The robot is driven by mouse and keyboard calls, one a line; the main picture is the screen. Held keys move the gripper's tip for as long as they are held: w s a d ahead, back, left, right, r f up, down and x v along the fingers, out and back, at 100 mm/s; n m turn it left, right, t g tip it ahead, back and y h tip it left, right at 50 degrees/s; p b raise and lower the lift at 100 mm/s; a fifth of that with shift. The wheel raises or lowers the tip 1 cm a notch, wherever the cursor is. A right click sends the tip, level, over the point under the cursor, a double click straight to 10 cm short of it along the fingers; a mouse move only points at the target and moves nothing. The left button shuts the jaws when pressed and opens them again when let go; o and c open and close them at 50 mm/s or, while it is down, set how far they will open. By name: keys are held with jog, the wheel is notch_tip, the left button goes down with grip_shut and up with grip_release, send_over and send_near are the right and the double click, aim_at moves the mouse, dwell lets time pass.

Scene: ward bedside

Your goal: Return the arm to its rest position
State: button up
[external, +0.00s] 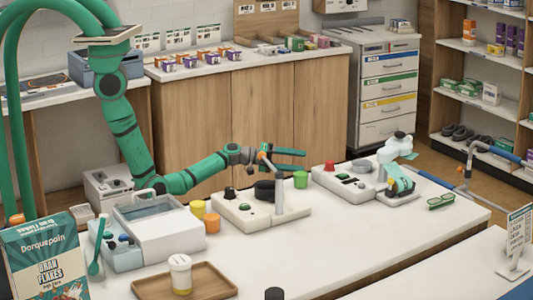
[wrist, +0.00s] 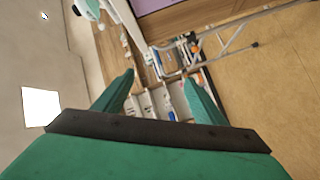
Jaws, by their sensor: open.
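My green arm (external: 128,135) bends down from the upper left and stretches to the right over the white bedside table. My gripper (external: 298,165) is at its end, above the white device with a post, with its two fingers spread apart. In the wrist view my gripper (wrist: 160,82) shows two green fingers with a clear gap and nothing between them. The wrist view is turned on its side and looks across the room, past the fingers to the drawer cabinet and floor.
A green cup (external: 300,180) is close to the fingers. A lidded box (external: 165,232), yellow cup (external: 197,209) and wooden tray (external: 215,283) are nearer the left.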

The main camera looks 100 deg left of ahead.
jog(key=s+d+f+g+y, duration=0.2)
jog(key=s+d+f, duration=0.1)
jog(key=s+f, duration=0.7)
jog(key=s+d+f+m+g, duration=0.2)
jog(key=s+d+f+m, duration=0.25)
jog(key=s+d, duration=0.9)
jog(key=s+d+r+m+t+h, duration=0.1)
jog(key=s+d+r+m, duration=0.2)
jog(key=s+d+r, duration=0.2)
jog(key=s+d+r+m+h, duration=0.2)
jog(key=s+d+r, duration=0.3)
jog(key=d+r, duration=0.3)
jog(key=s+d+r+m+t+h, duration=0.1)
jog(key=s+d+r+m, duration=0.3)
jog(key=d, duration=0.9)
notch_tip(320, 180, up, 2)
jog(key=shift+s+d+r+m+t+h, duration=0.2)
jog(key=shift+s+m+t+h, duration=0.15)
jog(key=shift+s, duration=0.7)
